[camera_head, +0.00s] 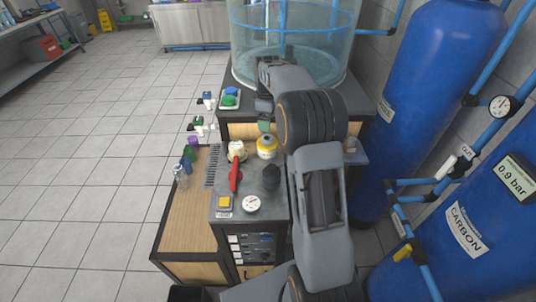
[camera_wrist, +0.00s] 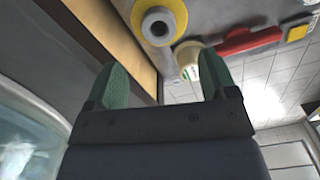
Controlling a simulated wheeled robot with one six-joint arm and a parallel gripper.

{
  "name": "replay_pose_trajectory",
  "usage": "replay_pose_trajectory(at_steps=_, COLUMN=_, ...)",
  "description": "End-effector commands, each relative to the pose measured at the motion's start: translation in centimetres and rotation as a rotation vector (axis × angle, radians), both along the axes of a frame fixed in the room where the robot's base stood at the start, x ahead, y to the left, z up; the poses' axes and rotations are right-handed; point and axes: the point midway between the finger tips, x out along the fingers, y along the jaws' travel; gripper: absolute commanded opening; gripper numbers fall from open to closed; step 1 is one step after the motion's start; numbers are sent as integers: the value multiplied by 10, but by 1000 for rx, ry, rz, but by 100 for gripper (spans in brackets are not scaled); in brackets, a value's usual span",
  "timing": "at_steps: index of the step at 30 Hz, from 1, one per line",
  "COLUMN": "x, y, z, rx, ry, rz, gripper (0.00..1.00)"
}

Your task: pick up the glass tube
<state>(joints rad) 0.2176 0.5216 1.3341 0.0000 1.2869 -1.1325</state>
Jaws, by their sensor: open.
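I cannot pick out the glass tube with certainty. A small clear, tube-like item (camera_head: 179,173) stands at the left end of a row of small coloured items on the wooden-sided bench, in the head view. My gripper (camera_head: 264,122) is above the counter, just behind the yellow-and-white container (camera_head: 267,147), and well to the right of that clear item. In the wrist view its two green fingers (camera_wrist: 163,75) are spread apart with nothing held between them. The yellow-and-white container (camera_wrist: 158,24) shows beyond the fingertips there. No glass tube is clear in the wrist view.
A cream jar (camera_head: 237,149), a red handle (camera_head: 235,175), a round gauge (camera_head: 252,204) and a yellow button (camera_head: 225,202) crowd the grey counter. A large clear tank (camera_head: 295,45) stands behind, and blue cylinders (camera_head: 440,85) stand right. The tiled floor (camera_head: 90,160) at left is open.

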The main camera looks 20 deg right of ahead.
Motion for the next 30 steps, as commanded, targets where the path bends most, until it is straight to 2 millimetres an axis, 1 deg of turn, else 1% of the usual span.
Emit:
replay_pose_trajectory(at_steps=1, x=-1, y=0, z=-8, rx=1, ry=3, rz=-1, gripper=78)
replay_pose_trajectory(at_steps=4, x=0, y=0, z=-20, rx=1, ry=3, rz=-2, gripper=78)
replay_pose_trajectory(at_steps=13, x=0, y=0, z=-37, rx=0, ry=2, rz=-2, gripper=78)
replay_pose_trajectory(at_steps=21, x=0, y=-2, z=-73, rx=0, ry=2, rz=-2, gripper=78)
replay_pose_trajectory(at_steps=25, x=0, y=-1, z=-81, rx=0, ry=0, rz=-2, gripper=78)
replay_pose_trajectory(at_steps=30, x=0, y=-1, z=-82, rx=0, ry=-1, rz=-1, gripper=78)
